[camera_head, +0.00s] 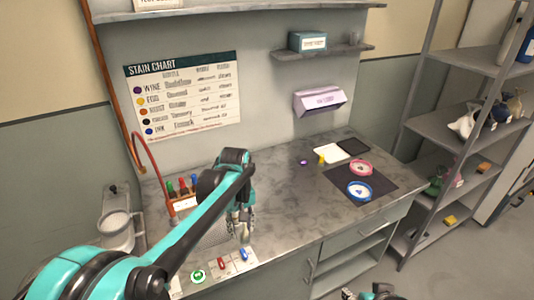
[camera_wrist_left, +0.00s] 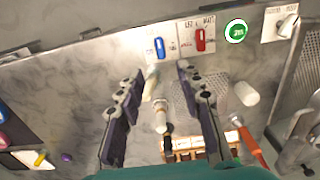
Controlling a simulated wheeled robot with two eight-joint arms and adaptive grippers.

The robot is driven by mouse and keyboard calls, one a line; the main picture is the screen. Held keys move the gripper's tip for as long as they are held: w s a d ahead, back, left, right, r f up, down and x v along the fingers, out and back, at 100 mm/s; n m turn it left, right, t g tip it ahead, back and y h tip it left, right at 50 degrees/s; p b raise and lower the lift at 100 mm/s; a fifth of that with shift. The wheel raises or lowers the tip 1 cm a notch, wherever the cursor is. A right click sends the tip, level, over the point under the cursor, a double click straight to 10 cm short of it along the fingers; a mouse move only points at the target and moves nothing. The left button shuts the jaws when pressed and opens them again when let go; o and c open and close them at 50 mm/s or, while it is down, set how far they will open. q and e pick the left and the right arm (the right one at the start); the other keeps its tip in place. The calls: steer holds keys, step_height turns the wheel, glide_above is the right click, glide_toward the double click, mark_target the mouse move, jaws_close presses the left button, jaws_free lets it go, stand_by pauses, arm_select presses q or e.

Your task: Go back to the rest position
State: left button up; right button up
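My left gripper (camera_head: 243,228) hangs over the left part of the grey counter (camera_head: 300,215), above its front edge. In the left wrist view its two dark fingers (camera_wrist_left: 158,75) stand wide apart. Small pale bottle-like items (camera_wrist_left: 160,115) show between and below the fingers, and no finger clearly touches them. Part of my right arm (camera_head: 380,293) shows at the bottom edge of the head view; its fingers cannot be made out.
A blue switch (camera_head: 244,254), a red switch (camera_head: 221,263) and a green button (camera_head: 198,276) line the front edge. A rack of bottles (camera_head: 183,196) stands behind. Blue (camera_head: 360,191) and pink (camera_head: 360,167) dishes lie right. A shelf unit (camera_head: 410,140) stands further right.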

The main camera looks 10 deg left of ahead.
arm_select(q)
steer(key=s+a+r+m+t, duration=0.1)
steer(key=s+m+t, duration=0.6)
steer(key=s, duration=1)
steer(key=shift+s+a, duration=0.25)
steer(key=shift+a, duration=0.45)
steer(key=shift+r, duration=0.1)
